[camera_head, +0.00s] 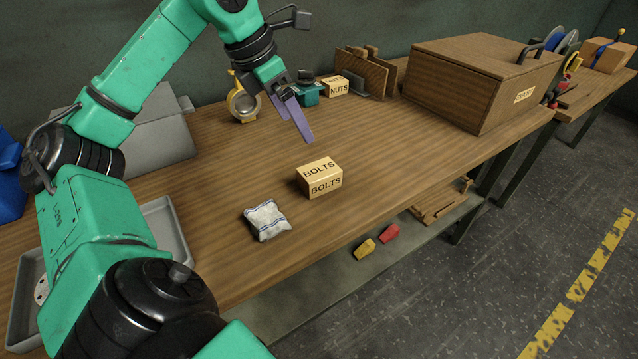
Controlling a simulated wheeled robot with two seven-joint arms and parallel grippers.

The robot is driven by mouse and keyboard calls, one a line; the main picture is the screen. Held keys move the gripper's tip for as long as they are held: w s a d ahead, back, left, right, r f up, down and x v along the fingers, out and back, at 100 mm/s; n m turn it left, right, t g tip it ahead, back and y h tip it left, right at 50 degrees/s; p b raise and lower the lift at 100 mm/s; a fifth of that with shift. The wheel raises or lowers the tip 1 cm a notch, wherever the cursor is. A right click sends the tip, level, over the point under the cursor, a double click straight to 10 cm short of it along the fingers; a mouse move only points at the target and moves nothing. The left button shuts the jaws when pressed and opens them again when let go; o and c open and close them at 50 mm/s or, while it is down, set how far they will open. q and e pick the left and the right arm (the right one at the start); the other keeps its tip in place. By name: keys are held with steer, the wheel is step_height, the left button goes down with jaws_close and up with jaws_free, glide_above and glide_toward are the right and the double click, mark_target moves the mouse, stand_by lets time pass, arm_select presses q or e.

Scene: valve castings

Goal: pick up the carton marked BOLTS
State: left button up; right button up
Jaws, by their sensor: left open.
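The carton marked BOLTS (320,178) is a small tan box with black lettering on its top and front. It sits upright on the wooden bench (215,205), near the front edge. My left gripper (298,138) is open, with its purple fingers pointing down. It is above and behind the carton and looks apart from it. My right gripper is not in view.
A white packet (267,220) lies close to the left of the carton. Behind are a NUTS carton (336,87), a tape roll (242,104) and a large wooden box (481,84). A grey tray (172,228) is at the left. Bench space right of the carton is clear.

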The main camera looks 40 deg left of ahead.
mark_target(318, 170)
arm_select(q)
steer(key=b+x, duration=0.1)
steer(key=x, duration=1)
steer(key=b+x, duration=0.1)
steer(key=x, duration=0.4)
steer(key=shift+s+f+b, duration=0.2)
steer(key=shift+f+b, duration=0.1)
steer(key=shift+f, duration=0.1)
steer(key=shift+r, duration=0.1)
jaws_close()
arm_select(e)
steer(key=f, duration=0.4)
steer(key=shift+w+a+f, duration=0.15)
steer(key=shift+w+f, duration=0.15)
